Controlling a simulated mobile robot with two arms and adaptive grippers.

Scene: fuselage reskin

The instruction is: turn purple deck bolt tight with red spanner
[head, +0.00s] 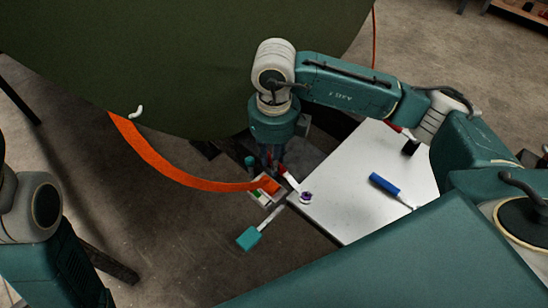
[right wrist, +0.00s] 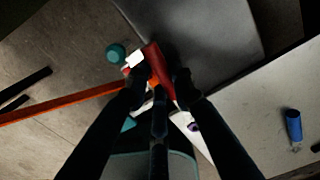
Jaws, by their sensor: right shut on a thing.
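The purple deck bolt (head: 306,197) stands at the left corner of the white deck panel (head: 345,205). It also shows, partly hidden, in the right wrist view (right wrist: 193,127). My right gripper (head: 275,168) points down just left of the panel. In the right wrist view its fingers (right wrist: 160,78) are shut on the red spanner (right wrist: 154,62). The spanner's pale end (head: 293,183) reaches toward the bolt in the head view. I cannot tell whether it sits on the bolt. Part of my left arm shows at the left edge; its gripper is out of view.
An orange strap (head: 165,172) curves from the green fuselage (head: 150,60) to a small tray (head: 258,197) by the panel corner. A teal-handled tool (head: 248,238) juts out below it. A blue-handled tool (head: 385,184) and a black piece (head: 411,147) are on the panel.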

